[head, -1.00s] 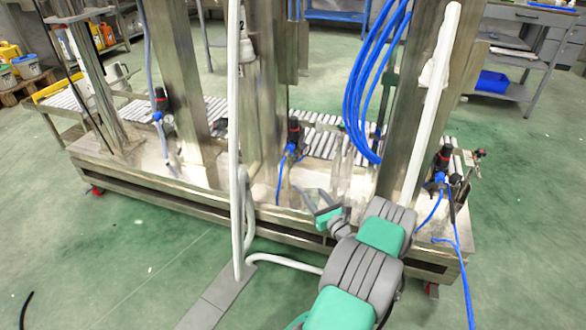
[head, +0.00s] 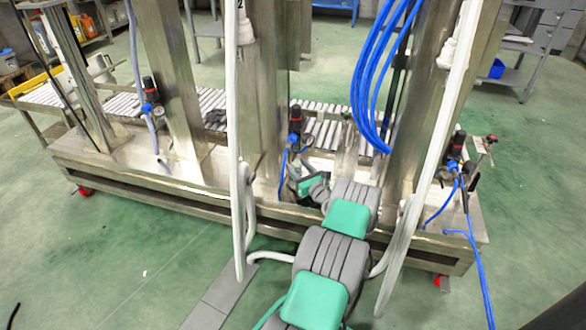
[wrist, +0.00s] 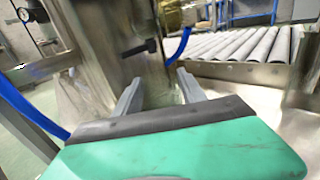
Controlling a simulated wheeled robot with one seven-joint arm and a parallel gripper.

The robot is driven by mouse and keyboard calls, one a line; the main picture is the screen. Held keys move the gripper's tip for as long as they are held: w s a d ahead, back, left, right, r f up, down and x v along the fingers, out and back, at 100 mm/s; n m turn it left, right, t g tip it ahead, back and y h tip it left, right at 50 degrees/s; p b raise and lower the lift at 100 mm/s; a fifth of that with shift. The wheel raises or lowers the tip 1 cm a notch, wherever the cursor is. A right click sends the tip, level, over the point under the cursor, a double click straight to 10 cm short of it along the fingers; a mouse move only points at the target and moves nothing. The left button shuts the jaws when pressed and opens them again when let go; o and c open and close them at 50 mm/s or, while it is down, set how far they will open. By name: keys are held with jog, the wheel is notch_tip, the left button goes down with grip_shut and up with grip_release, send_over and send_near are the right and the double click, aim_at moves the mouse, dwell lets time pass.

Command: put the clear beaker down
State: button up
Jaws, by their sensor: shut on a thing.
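My gripper (head: 298,182) is at the end of my green and grey arm, over the steel deck of the machine frame, close to the black and red valve. In the wrist view its two grey fingers (wrist: 156,84) stand apart, closed on the clear beaker (wrist: 158,94). The beaker is see-through and its outline can hardly be made out between the fingers. In the head view my gripper and arm hide it. I cannot tell whether its base touches the deck.
The steel deck (head: 225,185) carries upright posts and several valves, one (head: 295,125) right behind my gripper. A roller conveyor (head: 325,130) runs behind. Blue hoses (head: 372,75) hang to the right. White pipes (head: 236,140) rise in front.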

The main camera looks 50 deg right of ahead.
jog(key=shift+f+b, duration=0.3)
jog(key=o, duration=1.2)
jog(key=shift+r, duration=0.15)
jog(key=shift+r+p, duration=0.2)
jog(key=shift+p, duration=0.15)
jog(key=p+v, duration=0.3)
jog(key=v, duration=0.9)
jog(key=shift+f+p, duration=0.1)
jog(key=shift+p, duration=0.25)
